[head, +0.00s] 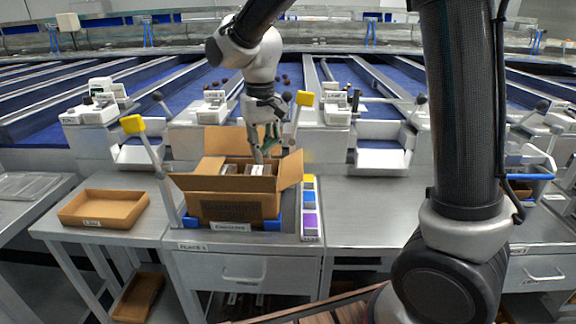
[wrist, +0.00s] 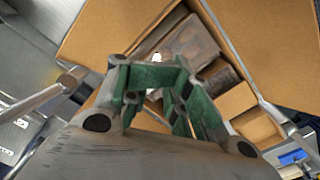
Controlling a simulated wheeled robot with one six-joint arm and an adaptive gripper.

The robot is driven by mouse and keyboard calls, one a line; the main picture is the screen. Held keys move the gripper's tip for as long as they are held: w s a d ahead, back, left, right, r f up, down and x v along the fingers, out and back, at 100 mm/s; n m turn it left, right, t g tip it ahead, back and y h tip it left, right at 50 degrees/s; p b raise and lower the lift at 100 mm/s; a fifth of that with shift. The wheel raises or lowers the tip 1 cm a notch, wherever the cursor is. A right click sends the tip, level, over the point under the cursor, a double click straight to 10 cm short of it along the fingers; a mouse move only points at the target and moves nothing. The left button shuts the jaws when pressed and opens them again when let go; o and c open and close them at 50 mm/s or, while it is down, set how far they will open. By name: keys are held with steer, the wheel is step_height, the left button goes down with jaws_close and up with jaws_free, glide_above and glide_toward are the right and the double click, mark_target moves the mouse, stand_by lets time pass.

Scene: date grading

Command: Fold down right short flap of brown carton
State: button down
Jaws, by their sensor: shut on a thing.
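The brown carton (head: 235,207) stands open on the bench in the head view. Its right short flap (head: 291,170) sticks up and leans outward. The back flap (head: 222,140) stands up and the front flap (head: 222,183) hangs outward. Packs (head: 256,170) sit inside; a grey one (wrist: 188,48) shows in the wrist view. My gripper (head: 264,156) points down over the carton's opening, left of the right flap. In the wrist view its green fingers (wrist: 158,76) are drawn together over the carton. What lies between the tips is hidden.
Blue brackets (head: 273,224) hold the carton's base. A strip of coloured blocks (head: 310,205) lies to its right, and a yellow-topped post (head: 303,99) rises behind. A shallow brown tray (head: 104,208) is at left. The steel bench at right (head: 365,215) is clear.

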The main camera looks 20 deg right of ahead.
steer(key=shift+f, duration=2.9)
steer(key=shift+r, duration=0.15)
step_height(320, 180, up, 11)
